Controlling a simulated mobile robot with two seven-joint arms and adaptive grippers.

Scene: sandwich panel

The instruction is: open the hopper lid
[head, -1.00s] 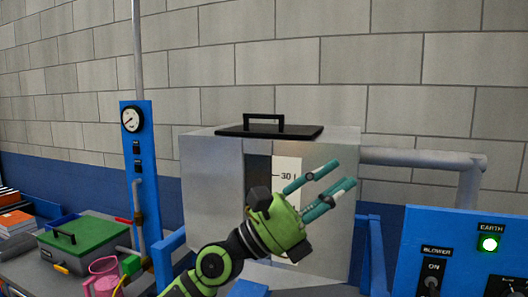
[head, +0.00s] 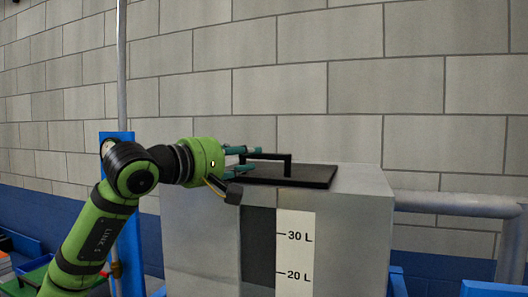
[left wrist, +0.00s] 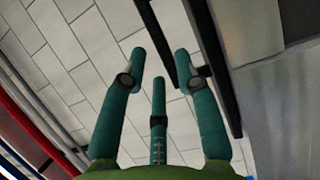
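The hopper (head: 345,225) is a grey metal box with a level scale on its front. Its flat black lid (head: 315,176) lies level on top and looks closed. The lid's black handle (head: 272,156) stands up from it. My left gripper (head: 254,159) reaches in from the left with its fingertips at the left end of the handle. In the left wrist view its teal fingers (left wrist: 160,62) are spread, with the handle bar (left wrist: 155,38) by the tips and the lid edge (left wrist: 216,75) at right. Contact cannot be told. My right gripper is out of view.
A grey pipe (head: 455,204) leaves the hopper's right side. A blue post (head: 128,235) stands at left behind my arm, with a vertical pipe (head: 121,60) above. The block wall is close behind. Space above the lid is clear.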

